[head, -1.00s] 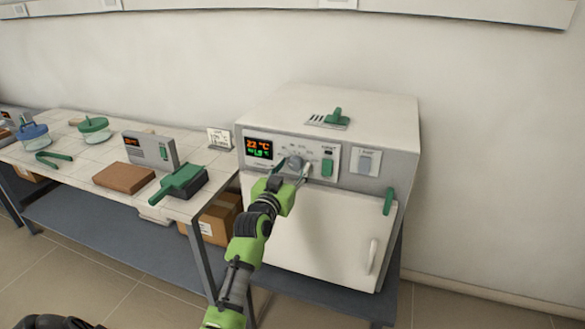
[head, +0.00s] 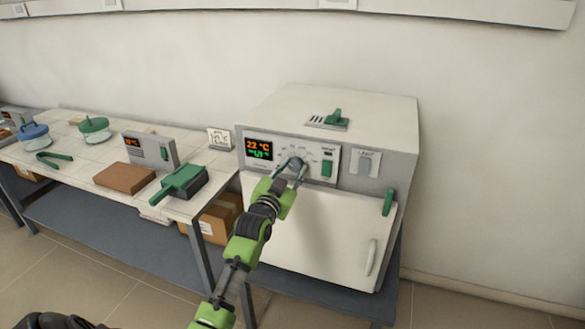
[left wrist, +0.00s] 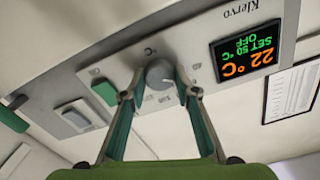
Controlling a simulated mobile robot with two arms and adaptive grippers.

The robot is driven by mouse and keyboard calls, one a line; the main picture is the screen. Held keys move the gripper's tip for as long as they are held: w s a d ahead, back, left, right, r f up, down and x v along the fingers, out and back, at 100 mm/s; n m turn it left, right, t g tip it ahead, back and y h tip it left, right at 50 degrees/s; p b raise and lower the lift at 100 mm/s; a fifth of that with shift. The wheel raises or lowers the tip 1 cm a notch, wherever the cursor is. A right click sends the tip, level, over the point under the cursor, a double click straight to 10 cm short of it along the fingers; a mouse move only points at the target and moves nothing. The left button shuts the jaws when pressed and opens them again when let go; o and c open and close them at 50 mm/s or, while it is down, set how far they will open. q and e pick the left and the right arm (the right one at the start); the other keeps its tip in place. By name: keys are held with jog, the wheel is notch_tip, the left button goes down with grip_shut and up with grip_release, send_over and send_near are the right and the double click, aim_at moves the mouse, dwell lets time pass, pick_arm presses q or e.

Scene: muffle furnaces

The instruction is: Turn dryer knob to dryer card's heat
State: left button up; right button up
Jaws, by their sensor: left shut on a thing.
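The dryer (head: 330,125) is a pale box with a control panel on its upper front. Its round grey knob (head: 296,163) also shows in the left wrist view (left wrist: 160,74). My left gripper (head: 292,173) is shut on the knob, one finger on each side. The dryer display (head: 258,149) shows 22 °C in orange; in the left wrist view, upside down, the display (left wrist: 243,53) also reads SET 50 °C and OFF in green. A small white card (head: 219,139) stands on the bench left of the dryer; its figure is too small to read surely.
A green switch (head: 327,168) sits right of the knob. The dryer door (head: 320,230) is shut below. The bench (head: 80,165) at left holds a brown block (head: 124,178), a green-handled brush (head: 182,182), a grey device (head: 150,150) and lidded jars.

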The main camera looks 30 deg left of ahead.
pick_arm(q)
jog(key=m+p, duration=0.1)
jog(key=m, duration=0.2)
jog(key=shift+m, duration=0.4)
jog(key=m, duration=0.3)
jog(key=shift+m, duration=0.3)
jog(key=m, duration=0.4)
jog(key=shift+p, duration=0.4)
jog(key=shift+f+m, duration=0.1)
jog(key=shift+m, duration=1.5)
jog(key=o, duration=1.1)
jog(key=v, duration=1.2)
